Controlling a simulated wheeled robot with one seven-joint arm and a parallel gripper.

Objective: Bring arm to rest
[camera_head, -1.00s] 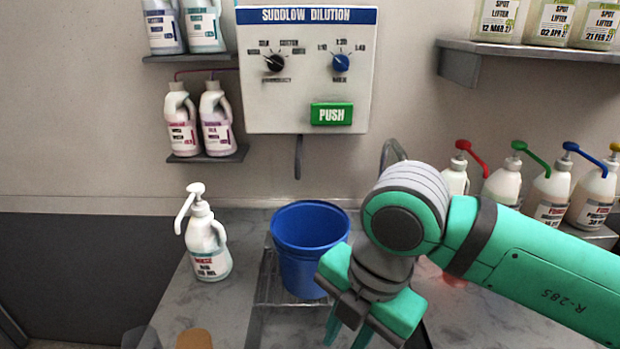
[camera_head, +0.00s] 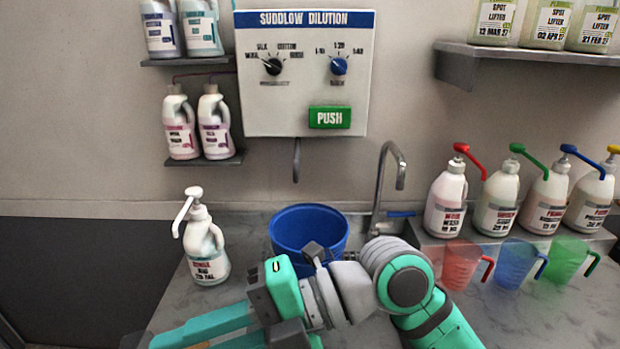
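My arm is green and grey and folds in low at the bottom centre of the head view. My gripper (camera_head: 195,335) points to the left, in front of the blue bucket. Its two green fingers look apart, with nothing seen between them. Part of them is cut off by the bottom edge of the picture.
A blue bucket (camera_head: 310,228) stands behind my wrist, its lower part hidden. A white pump bottle (camera_head: 206,250) is at its left. A tap (camera_head: 380,185), several coloured-pump bottles (camera_head: 497,200) and red (camera_head: 461,266), blue (camera_head: 514,263) and green (camera_head: 566,262) jugs stand to the right. The dilution panel (camera_head: 306,85) hangs above.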

